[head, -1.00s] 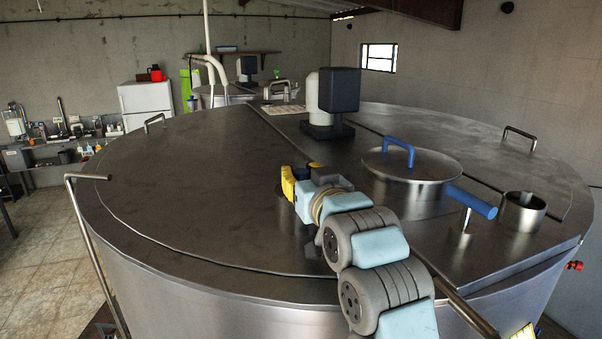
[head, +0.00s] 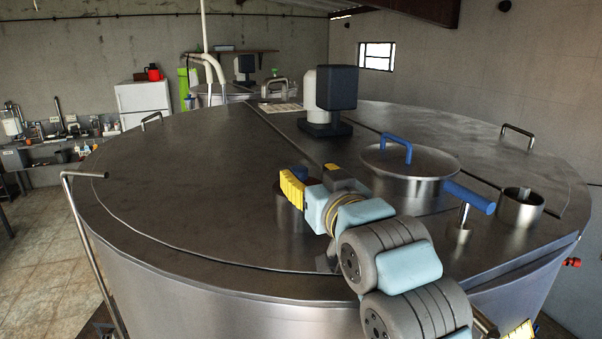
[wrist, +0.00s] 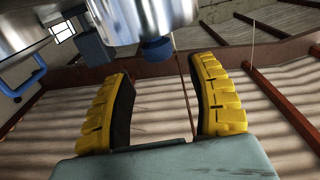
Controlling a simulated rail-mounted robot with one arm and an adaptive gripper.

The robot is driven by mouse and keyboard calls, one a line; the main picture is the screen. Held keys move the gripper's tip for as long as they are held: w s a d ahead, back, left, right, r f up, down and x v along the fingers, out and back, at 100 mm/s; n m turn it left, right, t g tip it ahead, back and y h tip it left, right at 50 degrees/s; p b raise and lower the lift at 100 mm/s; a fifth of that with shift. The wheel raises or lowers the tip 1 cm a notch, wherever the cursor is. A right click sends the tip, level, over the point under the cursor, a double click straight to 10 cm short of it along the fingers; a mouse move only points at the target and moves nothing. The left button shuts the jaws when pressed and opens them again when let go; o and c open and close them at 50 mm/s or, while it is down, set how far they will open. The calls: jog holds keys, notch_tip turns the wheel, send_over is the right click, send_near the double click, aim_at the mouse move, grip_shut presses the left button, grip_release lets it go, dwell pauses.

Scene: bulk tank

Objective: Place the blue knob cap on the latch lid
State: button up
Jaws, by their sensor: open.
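A round steel lid (head: 400,187) with a blue arched handle (head: 397,142) sits on the tank top, right of my gripper. A blue-gripped lever (head: 470,197) stands at its right side. My gripper (head: 314,184) is open over the tank top, left of the lid, with yellow fingers apart. In the wrist view a blue knob cap (wrist: 157,48) shows at the end of a shiny steel cylinder (wrist: 140,15). It lies ahead of the open fingers (wrist: 168,88), and no finger touches it.
A dark box on a pale column (head: 330,88) stands behind my gripper on the tank. An open steel cup (head: 520,210) stands at right. Metal grab handles (head: 517,135) rise near the rim. The left part of the tank top (head: 190,190) is clear.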

jog(key=b+v, duration=0.1)
jog(key=v, duration=0.6)
